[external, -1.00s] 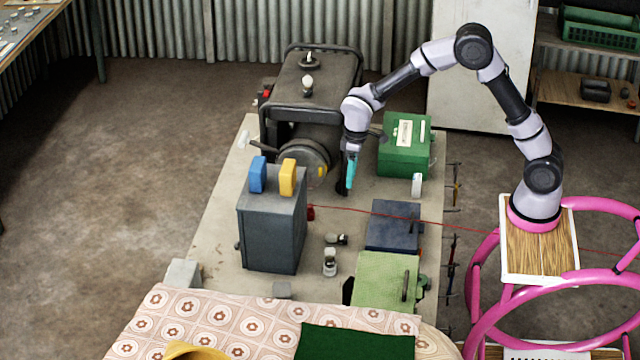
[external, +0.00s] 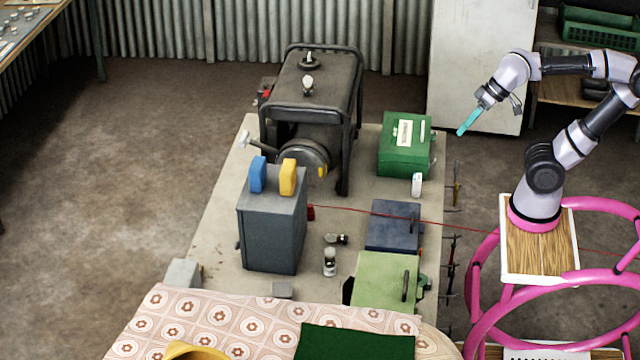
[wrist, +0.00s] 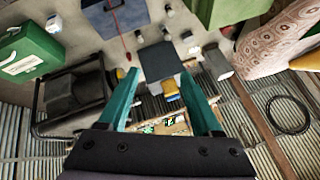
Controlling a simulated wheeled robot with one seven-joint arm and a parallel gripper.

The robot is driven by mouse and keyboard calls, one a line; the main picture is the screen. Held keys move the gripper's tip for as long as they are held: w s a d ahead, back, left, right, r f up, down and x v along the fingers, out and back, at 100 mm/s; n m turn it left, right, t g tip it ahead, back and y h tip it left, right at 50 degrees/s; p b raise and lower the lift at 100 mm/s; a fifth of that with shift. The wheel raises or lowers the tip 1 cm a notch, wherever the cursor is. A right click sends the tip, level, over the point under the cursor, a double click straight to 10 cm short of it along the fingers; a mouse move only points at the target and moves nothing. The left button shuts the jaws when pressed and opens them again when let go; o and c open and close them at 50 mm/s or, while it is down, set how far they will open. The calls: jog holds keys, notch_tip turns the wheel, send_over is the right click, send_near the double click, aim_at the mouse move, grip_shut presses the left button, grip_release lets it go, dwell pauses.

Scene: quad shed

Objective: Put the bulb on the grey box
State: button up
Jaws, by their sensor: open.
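A small pale, rounded thing that looks like the bulb (external: 307,85) stands upright on top of the dark generator (external: 330,75); I cannot be sure of it in the wrist view. A tall grey box (external: 272,235) stands on the bench with a blue block (external: 258,175) and a yellow block (external: 288,177) on top. In the wrist view the grey box (wrist: 162,60) lies beyond my fingertips. My gripper (external: 467,125) is open and empty, in the air right of the green case, well away from the generator and the grey box. Its teal fingers are spread in the wrist view (wrist: 159,76).
A green case (external: 404,150), a dark blue case (external: 392,225) and a light green case (external: 385,285) line the bench's right side. Small items (external: 330,262) stand right of the grey box. A thin red cable crosses the bench. Patterned cloth (external: 240,315) covers the front.

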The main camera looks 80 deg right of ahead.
jog(key=shift+o, duration=0.6)
jog(key=shift+s, duration=0.5)
